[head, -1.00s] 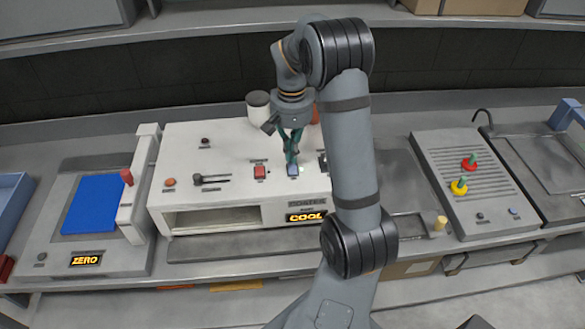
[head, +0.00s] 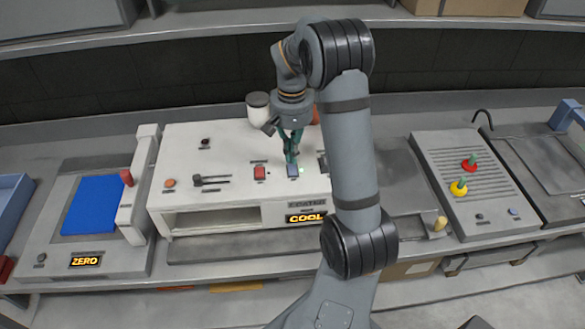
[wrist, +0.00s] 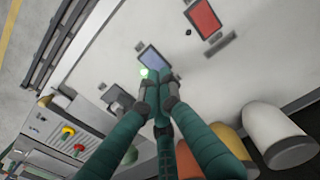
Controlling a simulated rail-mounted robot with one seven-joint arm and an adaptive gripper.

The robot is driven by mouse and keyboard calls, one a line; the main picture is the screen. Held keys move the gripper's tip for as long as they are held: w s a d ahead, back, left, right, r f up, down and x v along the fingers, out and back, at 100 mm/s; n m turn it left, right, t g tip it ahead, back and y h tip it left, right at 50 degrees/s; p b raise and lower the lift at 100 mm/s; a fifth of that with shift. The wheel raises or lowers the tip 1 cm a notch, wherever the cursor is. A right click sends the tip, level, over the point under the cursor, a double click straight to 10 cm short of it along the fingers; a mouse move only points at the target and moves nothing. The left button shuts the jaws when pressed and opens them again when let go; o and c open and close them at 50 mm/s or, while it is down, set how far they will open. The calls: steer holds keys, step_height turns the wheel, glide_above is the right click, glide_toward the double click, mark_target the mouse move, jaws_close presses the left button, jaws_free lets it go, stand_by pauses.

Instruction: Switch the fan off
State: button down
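A white bench unit (head: 225,140) with an orange COOL display (head: 305,218) stands below my gripper. On its top are a blue rectangular button (head: 293,171) and a red rectangular button (head: 260,173). Their labels are too small to read, so I cannot tell which one belongs to the fan. My gripper (head: 291,156) has its green fingers together, with nothing between them. In the wrist view, the fingertips (wrist: 160,90) are right at the lower edge of the blue button (wrist: 153,58); contact is unclear. A small green glow (wrist: 146,73) shows beside that button. The red button (wrist: 203,18) is clear of the fingers.
White and orange rounded containers (wrist: 275,135) stand close to the fingers in the wrist view. A black slider (head: 210,179) and small round knobs sit left on the unit. A blue-topped ZERO device (head: 92,205) is further left. A ribbed panel with coloured knobs (head: 470,175) is right.

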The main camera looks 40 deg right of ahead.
mark_target(292, 166)
steer(key=shift+f+b, duration=1.1)
steer(key=shift+f, duration=0.05)
stand_by(0.5)
steer(key=shift+r, duration=0.1)
step_height(292, 166, up, 7)
steer(key=p, duration=0.6)
stand_by(0.3)
step_height(292, 166, down, 7)
steer(key=b, duration=0.5)
steer(key=shift+r+b, duration=0.15)
steer(key=shift+b, duration=0.15)
steer(key=shift+w+r, duration=0.1)
